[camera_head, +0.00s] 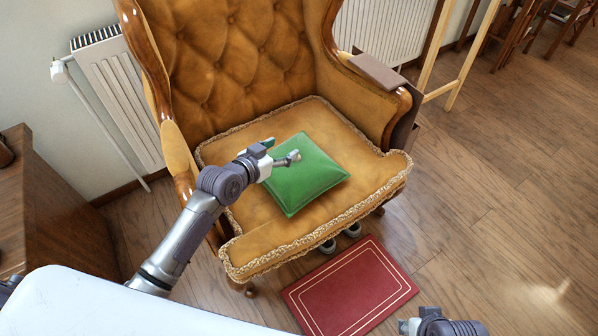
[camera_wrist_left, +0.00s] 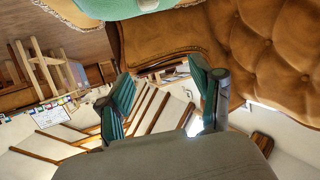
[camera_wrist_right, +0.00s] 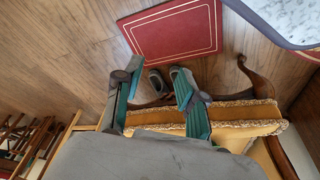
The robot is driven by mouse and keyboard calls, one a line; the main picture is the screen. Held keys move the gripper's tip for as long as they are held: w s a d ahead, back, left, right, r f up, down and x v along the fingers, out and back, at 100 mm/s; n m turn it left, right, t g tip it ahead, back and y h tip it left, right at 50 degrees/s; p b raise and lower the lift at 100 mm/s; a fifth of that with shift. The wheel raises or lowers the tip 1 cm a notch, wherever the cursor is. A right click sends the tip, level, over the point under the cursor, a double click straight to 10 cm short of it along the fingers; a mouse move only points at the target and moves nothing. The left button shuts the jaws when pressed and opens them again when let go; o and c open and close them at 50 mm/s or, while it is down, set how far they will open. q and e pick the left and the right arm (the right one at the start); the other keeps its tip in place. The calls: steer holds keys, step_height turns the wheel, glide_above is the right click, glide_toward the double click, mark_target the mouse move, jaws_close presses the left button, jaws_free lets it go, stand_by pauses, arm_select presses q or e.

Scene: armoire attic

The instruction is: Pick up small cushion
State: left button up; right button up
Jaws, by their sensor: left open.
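The small green cushion (camera_head: 308,178) lies on the seat of the tufted orange-brown armchair (camera_head: 265,212). My left gripper (camera_head: 281,151) is open over the cushion's back left part in the head view; I cannot tell whether it touches it. In the left wrist view a green edge of the cushion (camera_wrist_left: 128,5) shows at the top, outside the open, empty fingers (camera_wrist_left: 162,72). My right gripper (camera_wrist_right: 158,68) is open and empty in its own wrist view, facing the floor and the chair's front. In the head view only part of it shows at the bottom right.
A red gold-lined panel (camera_head: 350,290) lies on the floor before the chair. Shoes (camera_head: 340,238) stand under the seat front. The chair's arms and back bound the seat. A radiator (camera_head: 122,95) and wooden furniture (camera_head: 60,205) are left. Floor at right is mostly clear.

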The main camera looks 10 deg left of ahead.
mark_target(286, 173)
arm_select(q)
steer(key=f, duration=0.1)
steer(key=f+b, duration=0.1)
steer(key=shift+w+a+f, duration=0.1)
steer(key=shift+w+f, duration=0.2)
steer(key=shift+f, duration=0.1)
step_height(286, 173, down, 5)
steer(key=shift+r+b, duration=0.1)
steer(key=shift+b, duration=1.05)
steer(key=shift+w, duration=0.3)
steer(key=shift+w+d, duration=0.35)
steer(key=b+x, duration=0.2)
steer(key=x, duration=0.3)
steer(key=shift+w+d, duration=0.15)
steer(key=shift+w, duration=0.3)
arm_select(e)
steer(key=w+a+r+t+y, duration=0.1)
steer(key=w+a+r+t, duration=0.2)
steer(key=w+r+t, duration=0.4)
steer(key=w, duration=0.2)
steer(key=shift+w+a+r+y, duration=0.2)
steer(key=shift+w+r+y, duration=0.15)
steer(key=shift+w+y, duration=0.05)
